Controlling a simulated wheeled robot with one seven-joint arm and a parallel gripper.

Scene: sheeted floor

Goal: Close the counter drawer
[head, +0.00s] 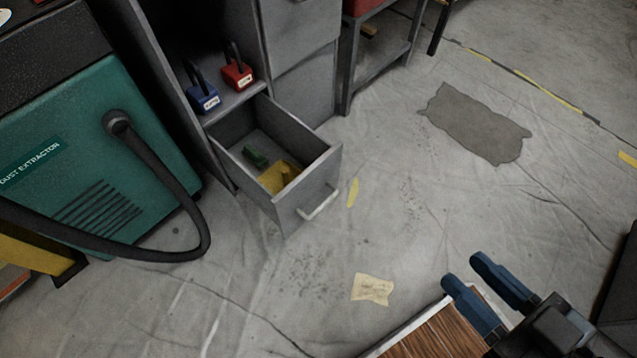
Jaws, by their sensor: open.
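The counter drawer (311,187) is a grey metal drawer pulled well out of the grey counter, low near the floor. Its front has a light bar handle (320,205). Inside lie a small green object (255,156) and a yellow object (277,177). My gripper (465,271) is at the lower right, its two blue fingers apart and empty. It is well to the right of and nearer than the drawer handle, not touching it.
A blue padlock (203,98) and a red padlock (237,72) stand on the shelf above the drawer. A green dust extractor (95,150) with a black hose (208,225) is at left. A wooden-topped surface (430,335) lies under my gripper. The floor before the drawer is open.

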